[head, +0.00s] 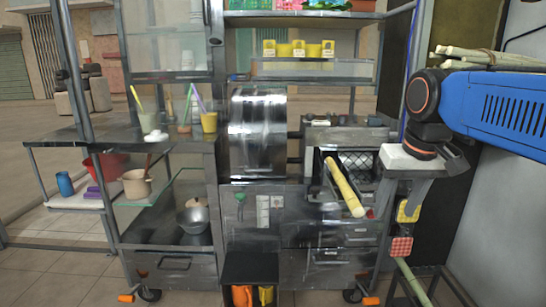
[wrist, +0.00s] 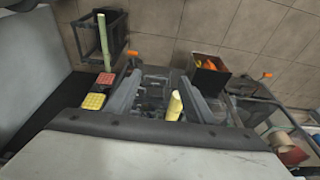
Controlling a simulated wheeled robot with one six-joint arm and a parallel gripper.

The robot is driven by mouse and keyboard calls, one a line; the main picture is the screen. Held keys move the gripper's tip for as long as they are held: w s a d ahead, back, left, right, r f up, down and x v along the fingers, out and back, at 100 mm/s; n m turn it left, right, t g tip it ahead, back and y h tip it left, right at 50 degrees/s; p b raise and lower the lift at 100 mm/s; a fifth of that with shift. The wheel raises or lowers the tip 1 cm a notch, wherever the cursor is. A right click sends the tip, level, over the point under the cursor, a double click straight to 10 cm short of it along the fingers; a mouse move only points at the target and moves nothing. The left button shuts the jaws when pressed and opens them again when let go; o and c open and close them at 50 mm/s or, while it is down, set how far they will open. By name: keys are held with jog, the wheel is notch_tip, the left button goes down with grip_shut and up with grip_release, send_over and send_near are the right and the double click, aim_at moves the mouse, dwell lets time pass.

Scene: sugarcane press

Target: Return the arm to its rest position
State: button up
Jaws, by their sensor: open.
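My gripper (head: 398,200) hangs from the end of my blue arm at the right of the head view, pointing down beside the right end of the steel press cart (head: 262,205). Its two grey fingers are apart, and they also show in the wrist view (wrist: 160,85). Nothing is seen held between them. A peeled yellow cane piece (head: 343,187) lies tilted at the press, left of my gripper. Its end appears in the wrist view (wrist: 174,105) beyond my gripper, in line with the space between the fingers.
Yellow (head: 408,211) and red (head: 401,247) pads hang near my gripper. Cane stalks (head: 490,56) lie behind my arm, by a pale wall (head: 500,215). A dark stand (head: 430,288) holds a green stalk below. Cups (head: 209,122) and a pot (head: 194,215) are at left.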

jog(key=s+d+f+t, duration=0.1)
jog(key=s+d+f, duration=0.1)
jog(key=s+f, duration=1.2)
notch_tip(320, 180, down, 4)
jog(key=shift+r+t, duration=0.2)
jog(key=shift+t, duration=0.2)
